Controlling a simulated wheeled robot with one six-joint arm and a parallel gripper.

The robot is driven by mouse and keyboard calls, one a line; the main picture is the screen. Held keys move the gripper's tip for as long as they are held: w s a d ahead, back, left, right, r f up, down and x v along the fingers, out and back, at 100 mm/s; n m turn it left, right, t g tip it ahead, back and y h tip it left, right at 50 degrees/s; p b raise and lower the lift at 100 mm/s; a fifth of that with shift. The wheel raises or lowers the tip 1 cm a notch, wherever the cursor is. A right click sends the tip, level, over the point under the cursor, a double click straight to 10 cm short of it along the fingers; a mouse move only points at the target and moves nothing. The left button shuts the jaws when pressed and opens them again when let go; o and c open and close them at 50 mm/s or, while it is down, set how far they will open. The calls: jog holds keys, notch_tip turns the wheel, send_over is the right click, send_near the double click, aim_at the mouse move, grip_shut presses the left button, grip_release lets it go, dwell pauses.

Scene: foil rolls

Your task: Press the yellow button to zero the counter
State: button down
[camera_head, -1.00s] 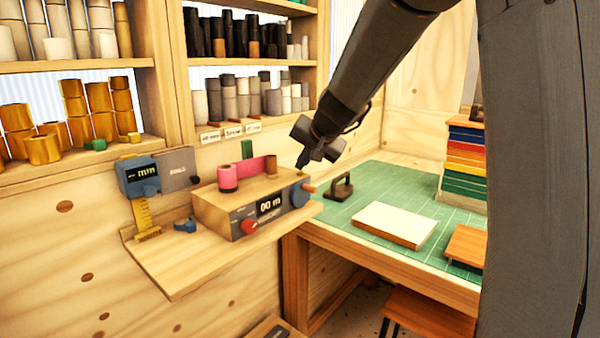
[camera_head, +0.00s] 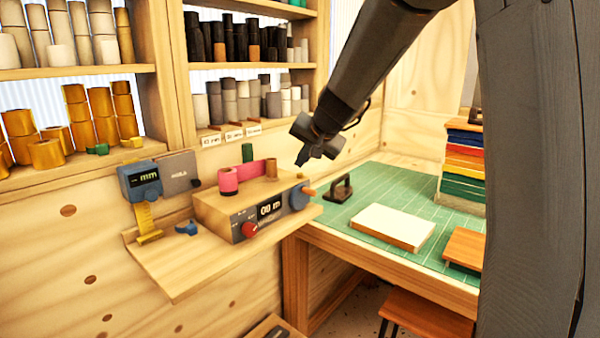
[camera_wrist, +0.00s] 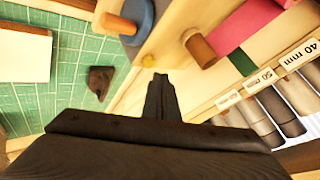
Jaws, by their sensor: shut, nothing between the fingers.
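The counter is a wooden box with a grey front panel (camera_head: 243,228), on a wall shelf. Its display (camera_head: 270,208) seems to read "00 m". The yellow button (camera_wrist: 148,61) is a small round spot on the box top in the wrist view, between the blue disc and the brown peg. In the head view I cannot make it out clearly. My gripper (camera_head: 301,162) is shut and empty, its tip pointing down above the right end of the box. In the wrist view its fingertips (camera_wrist: 160,78) appear just below the button, apparently apart from it.
A pink roll (camera_head: 228,181) with its strip and a brown peg (camera_head: 271,169) stand on the box. A blue disc with an orange handle (camera_head: 299,196) is at its right end. A dark-handled tool (camera_head: 338,188) stands on the green mat (camera_head: 385,182). Shelves of rolls are behind.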

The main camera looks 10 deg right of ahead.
jog(key=shift+r, duration=0.1)
notch_tip(320, 180, up, 5)
jog(key=p, duration=0.4)
dwell(0.7)
jog(key=n+g, duration=0.3)
send_near(302, 179)
jog(key=shift+h, duration=0.3)
jog(key=s+a+f, duration=0.1)
jog(key=s+f, duration=0.1)
jog(key=s+a+f, duration=0.1)
jog(key=s+f, duration=0.1)
jog(key=s, duration=0.1)
jog(key=s+a+f, duration=0.1)
jog(key=s+f, duration=0.1)
jog(key=shift+s+f, duration=0.25)
jog(key=s+f+n+g, duration=0.1)
jog(key=s+f, duration=0.3)
jog(key=s, duration=0.3)
jog(key=s+f+n+g+h, duration=0.1)
jog(key=s+f+g, duration=0.1)
jog(key=s+f, duration=0.2)
jog(key=s+f+n+g, duration=0.1)
jog(key=s+f, duration=0.3)
jog(key=s, duration=0.7)
jog(key=shift+d+f+n+g+b, duration=0.3)
jog(key=shift+d+b, duration=0.15)
jog(key=c, duration=2.5)
grip_release()
